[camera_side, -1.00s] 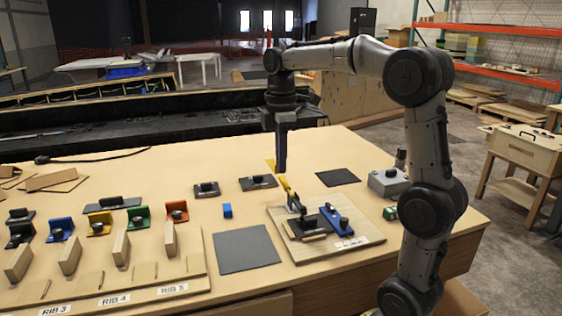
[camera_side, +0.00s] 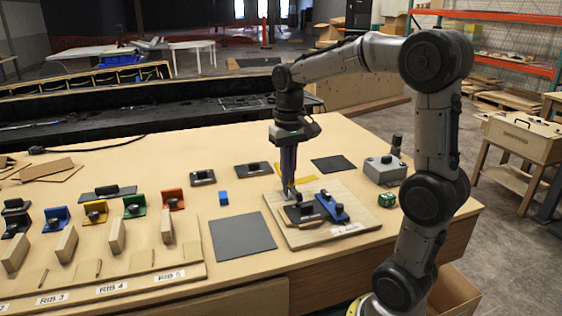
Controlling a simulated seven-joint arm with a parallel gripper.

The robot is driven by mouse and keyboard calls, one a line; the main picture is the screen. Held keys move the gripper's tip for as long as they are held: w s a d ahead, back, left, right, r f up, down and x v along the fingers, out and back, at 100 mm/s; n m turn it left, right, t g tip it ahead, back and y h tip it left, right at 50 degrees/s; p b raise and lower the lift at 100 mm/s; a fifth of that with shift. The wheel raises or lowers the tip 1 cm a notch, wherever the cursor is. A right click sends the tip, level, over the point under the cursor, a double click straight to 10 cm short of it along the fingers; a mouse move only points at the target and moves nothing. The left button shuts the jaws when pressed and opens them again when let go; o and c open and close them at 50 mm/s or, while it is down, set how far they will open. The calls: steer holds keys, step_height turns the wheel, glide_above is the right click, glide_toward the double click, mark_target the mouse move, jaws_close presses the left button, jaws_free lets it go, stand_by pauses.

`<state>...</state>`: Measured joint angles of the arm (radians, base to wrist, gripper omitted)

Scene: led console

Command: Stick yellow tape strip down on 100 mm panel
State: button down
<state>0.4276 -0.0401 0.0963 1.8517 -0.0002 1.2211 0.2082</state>
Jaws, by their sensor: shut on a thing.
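My gripper (camera_side: 289,188) points straight down over the back left part of a light wooden board (camera_side: 274,202). Its jaws are shut on the yellow tape strip (camera_side: 303,179), which shows as thin yellow pieces on both sides of the fingers. The fingertips are close to the board's surface, and contact cannot be told. On the board lie a dark panel piece (camera_side: 297,216) and a blue bar with a black knob (camera_side: 331,206). White labels (camera_side: 347,230) sit at the board's front right. Which piece is the 100 mm panel cannot be read.
A dark grey mat (camera_side: 242,237) lies left of the board, and a black sheet (camera_side: 333,164) lies behind it. A grey box (camera_side: 384,170) and a small green block (camera_side: 387,200) stand right. A blue block (camera_side: 223,198) and coloured brackets stand left.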

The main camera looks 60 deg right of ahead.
mark_target(296, 221)
steer(key=shift+m, duration=0.9)
steer(key=shift+s+a+f, duration=0.1)
steer(key=shift+s+f, duration=0.3)
steer(key=shift+f, duration=0.9)
steer(key=shift+s+a+f, duration=0.1)
steer(key=shift+s+f, duration=0.3)
steer(key=shift+f, duration=0.85)
steer(key=shift+s+a+f, duration=0.1)
steer(key=shift+s+f, duration=0.3)
steer(key=shift+f, duration=0.9)
steer(key=shift+f, duration=0.8)
steer(key=c, duration=1)
jaws_free()
steer(key=shift+o, duration=0.2)
